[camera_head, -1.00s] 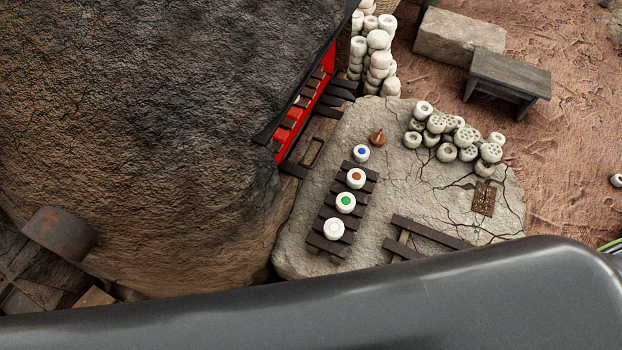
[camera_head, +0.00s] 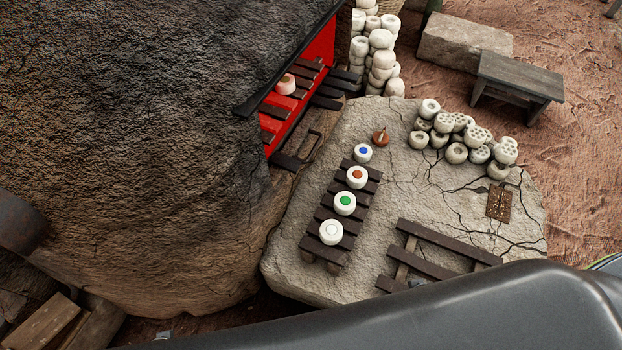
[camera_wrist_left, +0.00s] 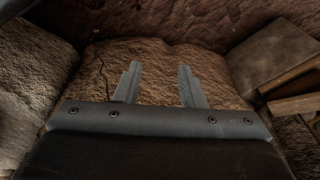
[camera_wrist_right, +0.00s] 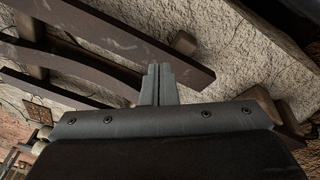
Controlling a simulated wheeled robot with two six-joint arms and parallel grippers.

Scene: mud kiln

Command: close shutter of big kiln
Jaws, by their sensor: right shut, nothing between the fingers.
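The big kiln (camera_head: 130,130) is a large dark, rough mound filling the left of the head view. Its mouth (camera_head: 322,48) glows red and stands open. A pale pinkish pot (camera_head: 286,84) sits on dark slats inside. A dark frame with a handle-like loop (camera_head: 308,146) lies along the mouth's lower edge; I cannot tell whether it is the shutter. My left gripper (camera_wrist_left: 157,84) is open and empty before brown, rough ground or wall. My right gripper (camera_wrist_right: 159,84) is shut and empty near dark wooden slats (camera_wrist_right: 70,70). Neither gripper shows in the head view.
A dark bench (camera_head: 515,80) stands behind. My dark arm crosses the bottom.

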